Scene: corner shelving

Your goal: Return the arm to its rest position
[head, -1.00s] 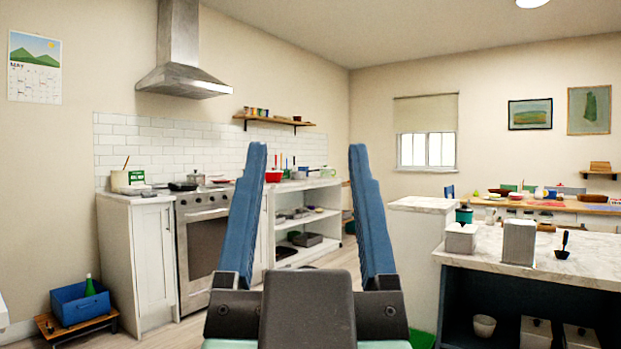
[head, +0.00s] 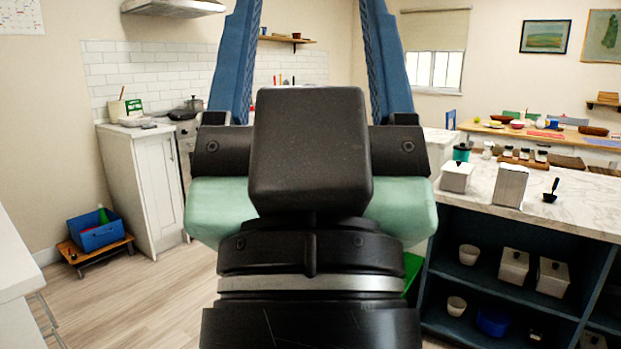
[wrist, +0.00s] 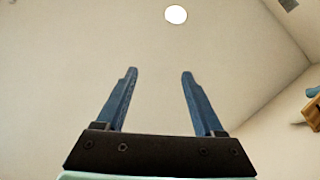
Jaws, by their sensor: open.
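My gripper (wrist: 158,75) is open and empty in the wrist view, its two blue fingers apart and pointing up at the bare ceiling. In the head view its blue fingers rise on either side of the picture's middle, and their tips run past the top edge. My dark wrist and pale green gripper body fill the centre and hide part of the kitchen behind. Nothing touches the fingers.
A marble-topped island (head: 585,215) with dark blue shelves stands close on the right, holding white canisters (head: 509,186). A white cabinet (head: 146,185) and a blue crate (head: 96,233) are at left. A white surface (head: 12,262) edges the lower left. Wood floor (head: 150,300) is clear.

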